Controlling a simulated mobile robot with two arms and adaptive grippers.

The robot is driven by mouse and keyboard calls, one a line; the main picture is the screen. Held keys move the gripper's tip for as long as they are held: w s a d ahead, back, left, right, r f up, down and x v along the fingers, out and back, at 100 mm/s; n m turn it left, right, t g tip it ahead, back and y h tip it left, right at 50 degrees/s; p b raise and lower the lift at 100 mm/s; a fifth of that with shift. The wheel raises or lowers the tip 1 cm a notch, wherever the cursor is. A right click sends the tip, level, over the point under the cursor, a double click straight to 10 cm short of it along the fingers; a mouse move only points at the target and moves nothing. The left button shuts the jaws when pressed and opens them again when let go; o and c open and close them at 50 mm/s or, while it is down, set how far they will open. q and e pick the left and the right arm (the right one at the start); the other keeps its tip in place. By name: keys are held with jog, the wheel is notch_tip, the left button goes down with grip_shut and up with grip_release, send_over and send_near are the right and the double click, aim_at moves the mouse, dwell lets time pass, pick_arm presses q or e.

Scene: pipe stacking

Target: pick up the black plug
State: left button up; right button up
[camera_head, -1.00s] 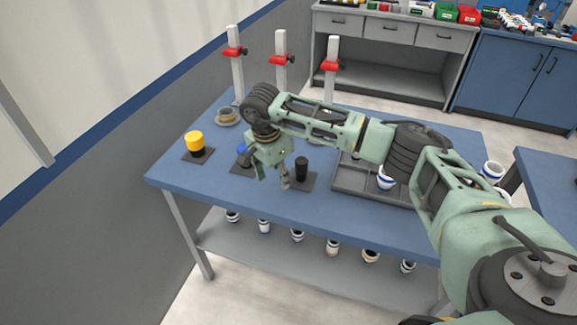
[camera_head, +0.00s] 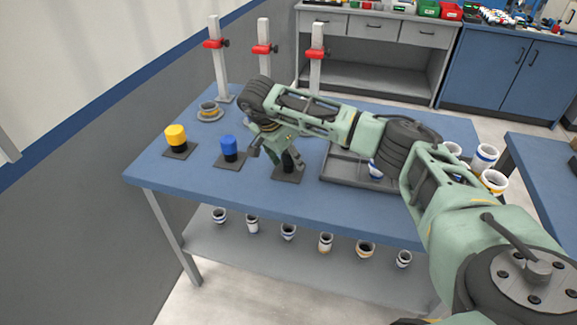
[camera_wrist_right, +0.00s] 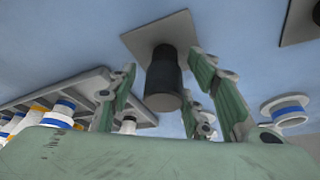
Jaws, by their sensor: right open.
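The black plug (camera_head: 289,162) stands upright on a dark square base plate on the blue table, partly hidden by my right gripper in the head view. In the right wrist view the plug (camera_wrist_right: 163,82) shows between the spread green fingers. My right gripper (camera_head: 284,161) is open at the plug, and its fingers (camera_wrist_right: 165,82) lie on either side of it in the wrist view. I cannot tell whether any finger touches it. My left gripper is not in view.
A blue plug (camera_head: 229,146) and a yellow plug (camera_head: 175,138) stand on plates to the left. A grey tray (camera_head: 340,178) with white pipe pieces is just right. Upright posts with red clamps (camera_head: 262,49) stand at the back. The front of the table is clear.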

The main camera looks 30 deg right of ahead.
jog(key=shift+r, duration=0.1)
jog(key=shift+c, duration=0.8)
grip_shut()
jog(key=shift+r, duration=0.15)
jog(key=shift+r+p, duration=0.6)
jog(key=shift+p, duration=0.15)
jog(key=r+p, duration=0.3)
jog(key=r, duration=0.1)
jog(key=shift+s+d+p, duration=0.3)
jog(key=shift+s, duration=0.1)
jog(key=s+d+r+p, duration=0.4)
jog(key=s+r+p, duration=0.1)
jog(key=s, duration=0.4)
jog(key=shift+s+d+r+p, duration=0.25)
jog(key=shift+s+d+p, duration=0.05)
jog(key=shift+s+p, duration=0.05)
